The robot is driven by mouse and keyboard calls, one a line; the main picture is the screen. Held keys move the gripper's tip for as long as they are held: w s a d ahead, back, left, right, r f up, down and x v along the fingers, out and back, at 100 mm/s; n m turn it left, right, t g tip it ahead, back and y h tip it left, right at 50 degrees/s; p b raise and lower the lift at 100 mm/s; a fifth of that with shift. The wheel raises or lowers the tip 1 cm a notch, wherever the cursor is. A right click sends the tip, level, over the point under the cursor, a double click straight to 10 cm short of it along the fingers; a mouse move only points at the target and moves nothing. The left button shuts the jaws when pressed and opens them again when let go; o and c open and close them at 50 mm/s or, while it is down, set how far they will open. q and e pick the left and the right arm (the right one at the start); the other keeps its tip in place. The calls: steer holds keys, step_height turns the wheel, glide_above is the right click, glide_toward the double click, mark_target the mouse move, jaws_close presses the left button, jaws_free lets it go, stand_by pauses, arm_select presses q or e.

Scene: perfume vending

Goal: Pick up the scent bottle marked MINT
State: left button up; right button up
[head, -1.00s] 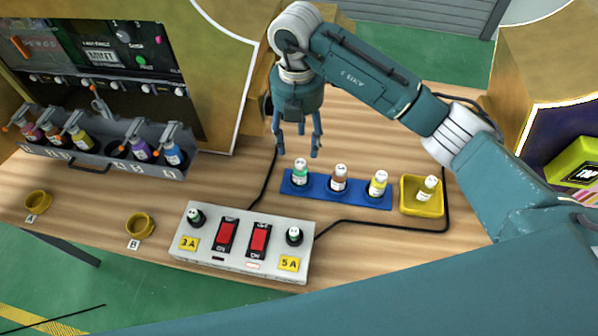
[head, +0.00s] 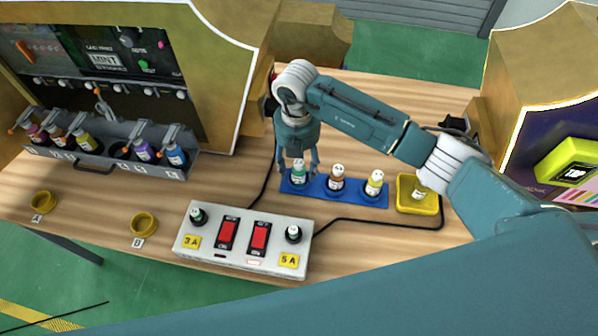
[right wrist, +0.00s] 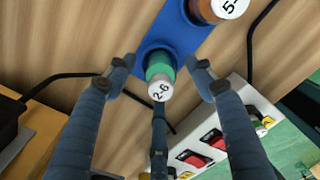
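A small bottle with a green body and white cap (head: 299,174) stands at the left end of a blue rack (head: 354,198). It also shows in the right wrist view (right wrist: 159,72), where its cap carries a mark like "2-6". The word MINT is not readable on any bottle here. My right gripper (head: 299,168) points down over the green bottle. In the right wrist view its three fingers (right wrist: 160,80) are spread around the bottle, with gaps at the sides, so it is open. My left gripper is out of view.
A brown bottle (head: 336,179) and a yellow bottle (head: 374,184) share the rack. A yellow tray (head: 432,205) holds another bottle. A switch box (head: 190,250) stands in front. The machine's display (head: 104,59) reads MINT, above a shelf of several coloured bottles. Black cables cross the table.

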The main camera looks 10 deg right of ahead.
steer(key=c, duration=1.3)
steer(key=shift+o, duration=0.2)
steer(key=shift+r, duration=0.2)
